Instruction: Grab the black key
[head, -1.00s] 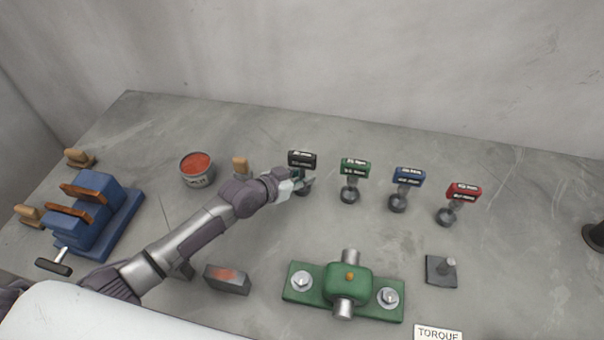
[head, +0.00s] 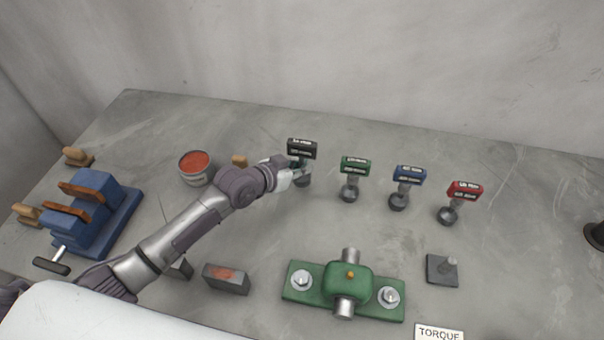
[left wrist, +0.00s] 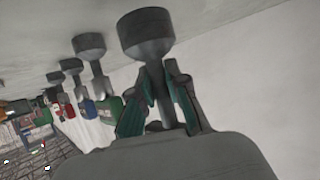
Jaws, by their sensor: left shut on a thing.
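The black key (head: 301,149) is at the left end of a row of upright keys, its labelled black head at the top. My left gripper (head: 299,173) is shut on its shaft below the head. In the left wrist view, the black key's dark round end (left wrist: 146,33) projects beyond the fingers (left wrist: 158,88), with the shaft between them. The key is upright and appears a little above the table. Part of its shaft is hidden by the fingers. My right gripper is not in view.
The green key (head: 355,166), blue key (head: 408,175) and red key (head: 464,190) stand to the right. A red-filled can (head: 196,169) and a wooden-handled piece (head: 239,161) are to the left. A green fixture (head: 348,284) lies in front, with clear table between.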

